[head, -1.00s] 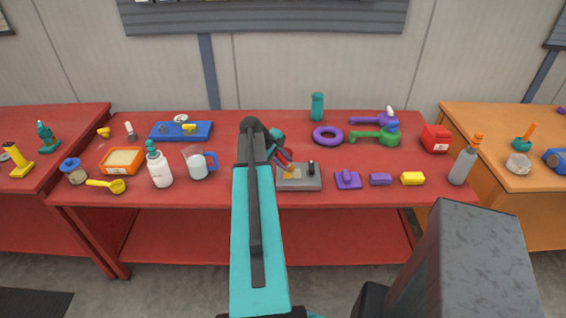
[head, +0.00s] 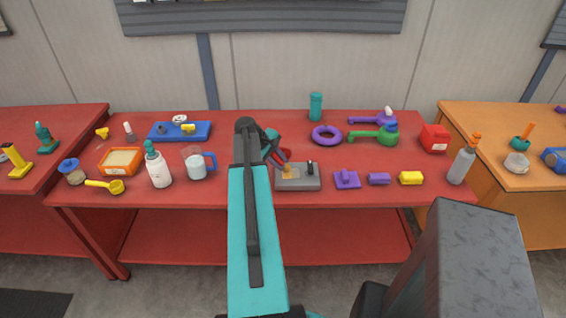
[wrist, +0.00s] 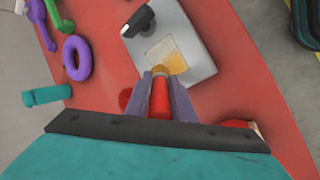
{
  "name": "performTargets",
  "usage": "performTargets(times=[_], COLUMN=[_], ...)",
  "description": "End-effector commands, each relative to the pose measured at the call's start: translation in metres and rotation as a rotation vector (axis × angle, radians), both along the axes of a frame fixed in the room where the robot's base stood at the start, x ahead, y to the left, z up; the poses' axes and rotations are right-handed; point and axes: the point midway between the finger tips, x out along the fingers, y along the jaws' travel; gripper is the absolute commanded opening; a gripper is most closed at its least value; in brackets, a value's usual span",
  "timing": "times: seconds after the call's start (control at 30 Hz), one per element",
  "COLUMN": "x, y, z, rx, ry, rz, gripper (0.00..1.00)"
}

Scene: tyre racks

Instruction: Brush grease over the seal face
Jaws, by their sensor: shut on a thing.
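A grey plate (head: 312,184) lies on the red table, with a black knob at its right. In the wrist view the plate (wrist: 196,72) bears a pale square face (wrist: 157,47), part of it covered with amber grease (wrist: 172,60). My gripper (head: 280,158) is over the plate's left part. In the wrist view my gripper (wrist: 160,80) is shut on a red-handled brush (wrist: 160,98), one finger on each side. The brush's tip is at the amber area; whether it touches the face is hard to tell. My arm hides the table behind it.
Purple blocks (head: 347,180) and a yellow block (head: 411,178) lie right of the plate. A purple ring (head: 326,135) and teal bottle (head: 316,107) are behind. A jug (head: 196,164), white bottle (head: 158,168) and orange tray (head: 121,161) stand left.

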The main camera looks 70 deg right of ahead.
Motion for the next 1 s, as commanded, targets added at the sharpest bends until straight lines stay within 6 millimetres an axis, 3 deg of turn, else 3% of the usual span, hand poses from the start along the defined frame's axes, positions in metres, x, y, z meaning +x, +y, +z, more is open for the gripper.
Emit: performTargets(times=[0.53,1.0], x=[0.005,-0.013], y=[0.002,-0.004], z=[-0.001,0.000], rx=[0.002,0.001], ry=[-0.002,-0.001], rz=[0.000,-0.001], gripper=[0.00,0.00])
